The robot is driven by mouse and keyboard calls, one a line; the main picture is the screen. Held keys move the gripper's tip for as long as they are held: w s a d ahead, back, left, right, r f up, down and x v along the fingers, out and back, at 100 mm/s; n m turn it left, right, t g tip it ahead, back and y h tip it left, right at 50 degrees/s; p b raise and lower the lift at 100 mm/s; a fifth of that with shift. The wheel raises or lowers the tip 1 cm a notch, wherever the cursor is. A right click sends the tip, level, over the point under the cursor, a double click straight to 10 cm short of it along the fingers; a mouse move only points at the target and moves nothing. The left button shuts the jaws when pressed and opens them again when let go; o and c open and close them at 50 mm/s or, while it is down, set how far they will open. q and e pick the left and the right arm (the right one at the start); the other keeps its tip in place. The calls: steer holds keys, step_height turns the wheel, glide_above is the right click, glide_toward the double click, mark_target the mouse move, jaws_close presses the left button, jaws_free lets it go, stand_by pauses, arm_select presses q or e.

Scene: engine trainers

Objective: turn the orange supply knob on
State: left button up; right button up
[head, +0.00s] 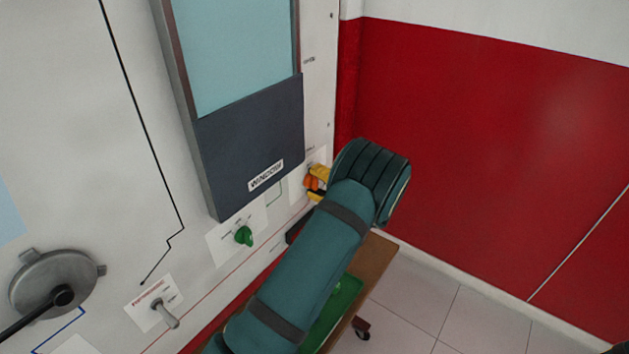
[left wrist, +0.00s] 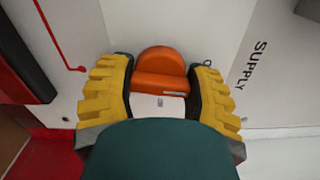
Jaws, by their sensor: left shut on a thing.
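The orange supply knob (head: 311,183) sits on the white panel, right of the dark window frame, mostly hidden by my gripper in the head view. In the left wrist view the orange knob (left wrist: 161,68) shows its rounded top and a raised grip bar with a pale mark. The word SUPPLY is printed on the panel to its right; smaller lettering beside the knob is mostly covered. My left gripper (head: 317,184) has its yellow ribbed fingers on both sides of the knob. In the left wrist view the gripper (left wrist: 160,85) is shut on it. My right gripper is not in view.
A green knob (head: 243,236), a toggle switch (head: 169,315) and a round grey cover (head: 55,284) are on the same panel. The WINDOW panel (head: 250,135) stands out from it. A brown wheeled table (head: 372,258) with a green surface is below my arm. A red wall (head: 480,140) stands at right.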

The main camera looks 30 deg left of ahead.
arm_select(q)
steer(key=m+p, duration=0.1)
steer(key=m, duration=0.3)
steer(key=shift+m, duration=0.3)
steer(key=m+p, duration=0.2)
steer(key=m, duration=0.2)
steer(key=shift+m, duration=0.3)
steer(key=m+p, duration=0.2)
steer(key=m, duration=0.2)
steer(key=shift+m+p, duration=0.4)
steer(key=shift+m, duration=1)
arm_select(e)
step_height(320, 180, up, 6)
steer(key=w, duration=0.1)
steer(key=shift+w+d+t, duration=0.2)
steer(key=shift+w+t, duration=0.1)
arm_select(q)
steer(key=shift+m, duration=0.3)
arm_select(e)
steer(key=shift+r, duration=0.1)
arm_select(q)
steer(key=o, duration=1.2)
steer(key=shift+d, duration=0.1)
steer(key=s+d, duration=0.1)
steer(key=d, duration=1.1)
